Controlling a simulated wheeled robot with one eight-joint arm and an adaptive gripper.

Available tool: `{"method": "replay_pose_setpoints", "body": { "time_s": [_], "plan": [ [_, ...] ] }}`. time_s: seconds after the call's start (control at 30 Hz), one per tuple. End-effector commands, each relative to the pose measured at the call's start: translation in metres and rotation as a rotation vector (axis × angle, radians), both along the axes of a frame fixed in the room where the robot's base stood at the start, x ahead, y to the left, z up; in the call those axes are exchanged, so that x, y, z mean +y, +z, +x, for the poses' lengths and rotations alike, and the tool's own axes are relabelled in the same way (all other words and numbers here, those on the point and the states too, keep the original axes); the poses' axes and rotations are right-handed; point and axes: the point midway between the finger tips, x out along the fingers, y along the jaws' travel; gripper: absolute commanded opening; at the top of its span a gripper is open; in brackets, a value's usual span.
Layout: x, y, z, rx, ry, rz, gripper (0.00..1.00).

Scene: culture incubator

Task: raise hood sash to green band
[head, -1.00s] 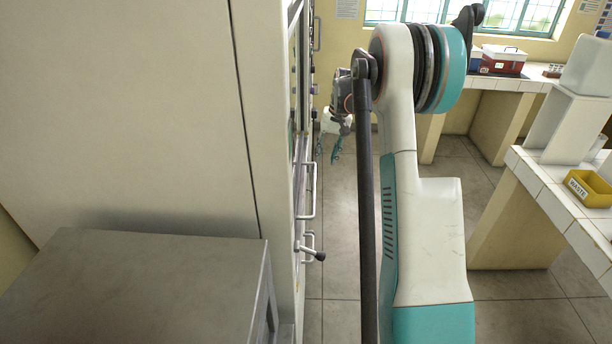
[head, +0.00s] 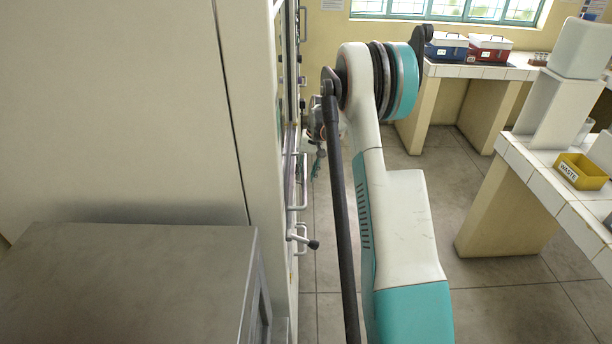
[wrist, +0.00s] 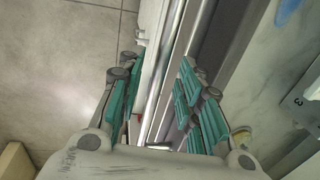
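The front of a tall pale cabinet, seemingly the hood, is edge-on in the head view, with a metal bar handle (head: 300,182) on it. I cannot tell for sure which part is the sash, and I make out no green band. My gripper (head: 318,160) is close to the cabinet front, mostly hidden behind my arm. In the wrist view my gripper (wrist: 157,98) is open, its teal-padded fingers apart on either side of a long silver bar (wrist: 170,75). I see no clear contact between pads and bar.
A lever with a dark knob (head: 312,244) sticks out below the bar handle. A grey metal cabinet (head: 130,280) stands front left. A tiled bench with a yellow waste bin (head: 582,171) is at right. Blue (head: 447,46) and red (head: 490,48) boxes stand on the back bench. Floor between is clear.

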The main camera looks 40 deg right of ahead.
Motion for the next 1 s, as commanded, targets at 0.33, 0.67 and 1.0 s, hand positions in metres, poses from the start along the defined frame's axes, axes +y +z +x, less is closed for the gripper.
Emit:
{"method": "replay_pose_setpoints", "body": {
  "time_s": [0.33, 0.67, 1.0],
  "plan": [
    [0.001, -0.006, 0.001, 0.0, 0.0, 0.0, 0.33],
    [0.001, -0.006, 0.001, 0.0, 0.0, 0.0, 0.0],
    [0.001, 0.02, 0.001, 0.0, 0.0, 0.0, 0.0]
  ]
}}
